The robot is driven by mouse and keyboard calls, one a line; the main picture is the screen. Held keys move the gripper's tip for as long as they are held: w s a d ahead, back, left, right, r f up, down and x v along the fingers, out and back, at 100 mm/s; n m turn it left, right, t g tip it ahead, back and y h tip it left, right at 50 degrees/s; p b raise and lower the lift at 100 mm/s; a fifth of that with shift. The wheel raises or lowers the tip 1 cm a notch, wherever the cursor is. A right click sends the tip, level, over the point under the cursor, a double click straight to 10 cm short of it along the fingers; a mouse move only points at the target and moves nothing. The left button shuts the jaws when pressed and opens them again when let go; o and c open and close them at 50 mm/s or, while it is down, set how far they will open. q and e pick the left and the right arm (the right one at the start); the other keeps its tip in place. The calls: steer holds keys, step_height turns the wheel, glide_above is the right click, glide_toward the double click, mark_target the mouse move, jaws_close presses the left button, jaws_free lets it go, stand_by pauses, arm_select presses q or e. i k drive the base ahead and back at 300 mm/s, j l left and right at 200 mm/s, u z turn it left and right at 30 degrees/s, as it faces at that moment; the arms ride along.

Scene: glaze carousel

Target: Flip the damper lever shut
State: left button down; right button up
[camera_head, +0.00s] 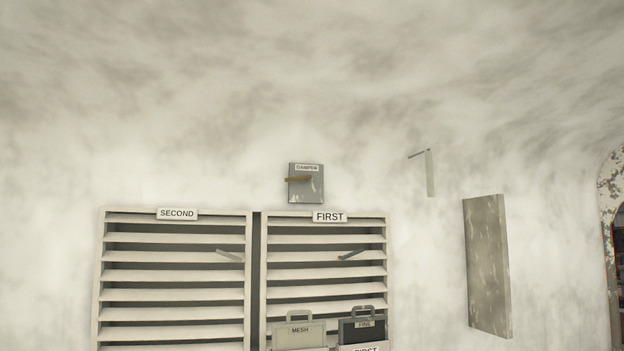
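A small grey metal box labelled DAMPER (306,190) is fixed to the wall above the louvred panel labelled FIRST. Its brown damper lever (297,179) sticks out to the left from the box, close to level. Neither of my grippers shows in the head view, and nothing touches the lever.
Two louvred panels, SECOND (175,239) and FIRST (326,239), stand side by side, each with a small grey handle. Handled screens labelled MESH (299,330) and FINE (363,325) stand before FIRST. A grey slab (487,265) and a thin bracket (430,173) are at right.

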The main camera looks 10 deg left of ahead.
mark_target(302, 177)
steer(key=i+l, duration=0.25)
steer(key=l, duration=0.15)
steer(key=i+l+u, duration=0.1)
steer(key=l, duration=0.25)
steer(key=i+l, duration=0.35)
steer(key=i+l+u, duration=0.1)
steer(key=l, duration=0.35)
steer(key=i+l, duration=0.15)
steer(key=i, duration=0.25)
steer(key=i+l+u, duration=0.1)
steer(key=i, duration=0.25)
steer(key=i+l, duration=0.25)
steer(key=i, duration=0.5)
steer(key=j+u, duration=0.05)
